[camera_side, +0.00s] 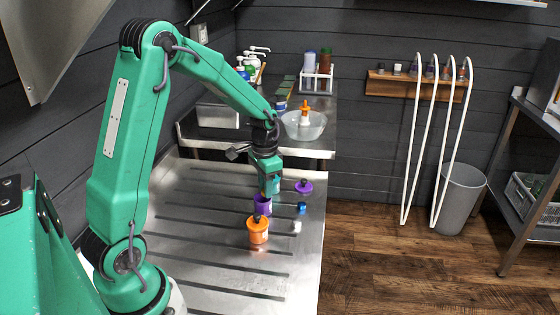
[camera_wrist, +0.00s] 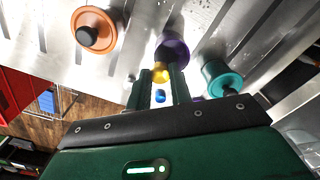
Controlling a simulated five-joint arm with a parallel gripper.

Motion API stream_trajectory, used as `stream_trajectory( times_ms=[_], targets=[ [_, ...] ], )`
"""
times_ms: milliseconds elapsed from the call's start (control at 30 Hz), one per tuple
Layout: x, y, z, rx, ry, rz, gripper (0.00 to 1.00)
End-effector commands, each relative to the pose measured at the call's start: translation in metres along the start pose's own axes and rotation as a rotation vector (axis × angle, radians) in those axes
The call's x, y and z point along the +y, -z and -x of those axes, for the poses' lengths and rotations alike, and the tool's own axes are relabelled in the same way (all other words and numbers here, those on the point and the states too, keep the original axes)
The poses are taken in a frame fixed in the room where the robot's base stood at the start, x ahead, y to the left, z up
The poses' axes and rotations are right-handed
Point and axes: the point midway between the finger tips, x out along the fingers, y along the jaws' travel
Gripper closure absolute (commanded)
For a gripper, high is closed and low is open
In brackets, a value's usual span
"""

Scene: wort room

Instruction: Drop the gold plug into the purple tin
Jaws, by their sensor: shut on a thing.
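My gripper (camera_wrist: 160,71) is shut on the gold plug (camera_wrist: 161,74), which sits between the fingertips in the wrist view. The purple tin (camera_wrist: 175,48) is just beyond the plug, and the plug overlaps its edge in that view. In the side view, my gripper (camera_side: 269,187) points down right above the purple tin (camera_side: 263,206), on the metal counter. The plug cannot be made out there. I cannot tell whether the plug is over the tin's mouth or inside its rim.
An orange tin (camera_side: 258,233) with a black knob stands in front of the purple tin. A teal tin (camera_wrist: 222,78) is close beside my fingers. A purple lid (camera_side: 304,187) and a small blue object (camera_side: 301,207) lie to the right. A glass bowl (camera_side: 304,125) stands behind.

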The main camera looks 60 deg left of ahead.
Motion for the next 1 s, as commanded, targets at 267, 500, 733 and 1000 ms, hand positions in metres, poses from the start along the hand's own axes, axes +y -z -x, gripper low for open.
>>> stream_trajectory(
  times_ms=[267, 500, 733, 1000],
  targets=[
    [0.000, 0.000, -0.018, 0.000, 0.000, 0.000, 1.00],
    [0.000, 0.000, -0.020, 0.001, 0.000, 0.000, 1.00],
    [0.000, 0.000, -0.020, 0.000, 0.000, 0.000, 0.59],
    [0.000, 0.000, -0.020, 0.000, 0.000, 0.000, 0.54]
  ],
)
